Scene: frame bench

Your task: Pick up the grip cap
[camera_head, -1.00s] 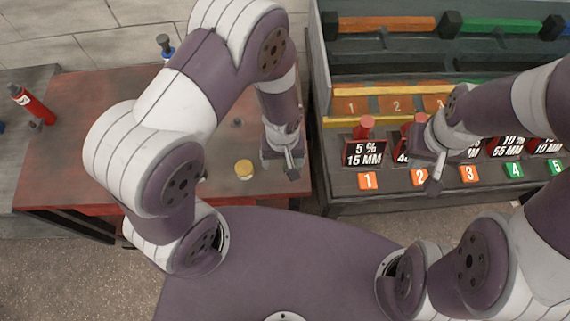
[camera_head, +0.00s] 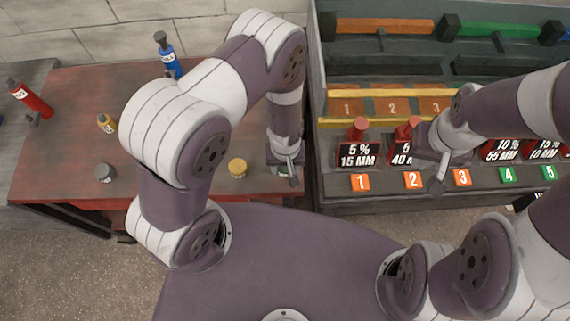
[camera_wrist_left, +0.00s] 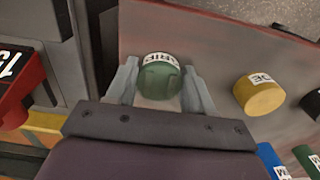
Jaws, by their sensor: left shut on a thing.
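The grip cap (camera_wrist_left: 160,76) is a green round cap with a white label, partly legible, in the left wrist view. My left gripper (camera_wrist_left: 160,92) is shut on it, one pale finger on each side. In the head view my left gripper (camera_head: 290,170) is over the right edge of the red table, and the green cap cannot be made out there. My right gripper (camera_head: 440,172) hangs in front of the rack at the right; its finger gap is not clear.
A yellow cap (camera_head: 237,168) and a grey cap (camera_head: 106,172) stand on the red table (camera_head: 75,140). The numbered rack (camera_head: 395,192) is at the right.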

